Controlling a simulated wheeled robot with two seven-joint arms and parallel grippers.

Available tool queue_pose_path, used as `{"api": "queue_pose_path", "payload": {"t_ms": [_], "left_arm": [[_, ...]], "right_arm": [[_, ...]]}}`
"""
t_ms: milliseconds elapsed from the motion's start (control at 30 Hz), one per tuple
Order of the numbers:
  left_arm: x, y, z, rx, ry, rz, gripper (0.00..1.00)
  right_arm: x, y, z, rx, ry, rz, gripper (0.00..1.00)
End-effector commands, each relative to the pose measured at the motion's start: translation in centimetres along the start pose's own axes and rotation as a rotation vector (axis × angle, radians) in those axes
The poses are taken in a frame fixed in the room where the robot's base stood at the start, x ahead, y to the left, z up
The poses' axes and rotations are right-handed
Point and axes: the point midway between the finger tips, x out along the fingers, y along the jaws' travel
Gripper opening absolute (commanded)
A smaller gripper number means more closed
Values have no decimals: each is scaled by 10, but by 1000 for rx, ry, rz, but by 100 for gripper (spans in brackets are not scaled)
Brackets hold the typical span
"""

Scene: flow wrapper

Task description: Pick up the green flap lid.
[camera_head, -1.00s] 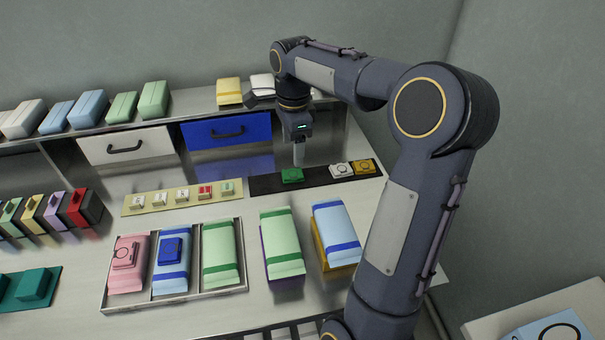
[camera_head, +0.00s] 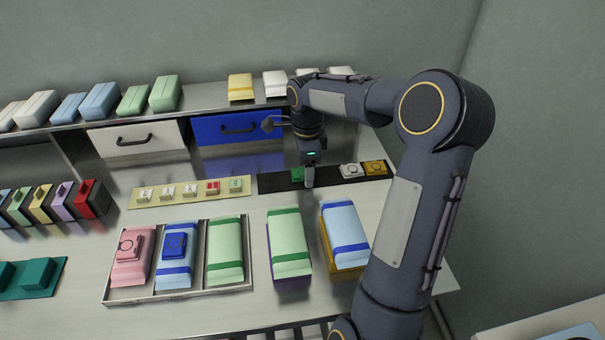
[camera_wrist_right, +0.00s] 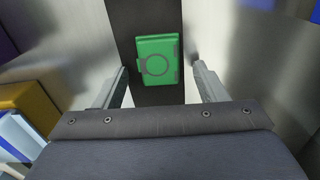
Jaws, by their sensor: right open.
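The green flap lid (camera_head: 297,175) lies on the black strip (camera_head: 335,181) on the table, partly hidden behind my right gripper in the head view. In the right wrist view the green flap lid (camera_wrist_right: 157,60) lies flat, with a ring outline on its top. My right gripper (camera_head: 309,184) is just above the strip, beside the lid in the head view. In the right wrist view its two fingers (camera_wrist_right: 157,86) are spread apart with nothing between them, and the lid shows ahead of and between them. My left gripper is not in view.
A white lid (camera_head: 351,170) and an orange lid (camera_head: 375,167) lie on the same strip to the right. In front stand a tray (camera_head: 205,293) of wrapped packs, a green pack (camera_head: 288,240) and a blue pack (camera_head: 345,232). A blue drawer (camera_head: 238,128) is behind.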

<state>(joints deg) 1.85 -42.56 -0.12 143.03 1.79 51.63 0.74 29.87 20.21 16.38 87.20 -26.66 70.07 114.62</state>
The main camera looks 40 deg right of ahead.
Motion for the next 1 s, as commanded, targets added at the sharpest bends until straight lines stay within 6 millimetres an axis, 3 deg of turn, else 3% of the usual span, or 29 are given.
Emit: {"api": "queue_pose_path", "payload": {"t_ms": [33,400,767,1000], "left_arm": [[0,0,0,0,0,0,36],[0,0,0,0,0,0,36],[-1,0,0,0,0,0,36],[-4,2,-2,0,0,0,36]], "right_arm": [[0,0,0,0,0,0,63],[0,0,0,0,0,0,18],[-4,0,0,0,0,-1,18],[-34,-1,0,1,0,-6,18]]}}
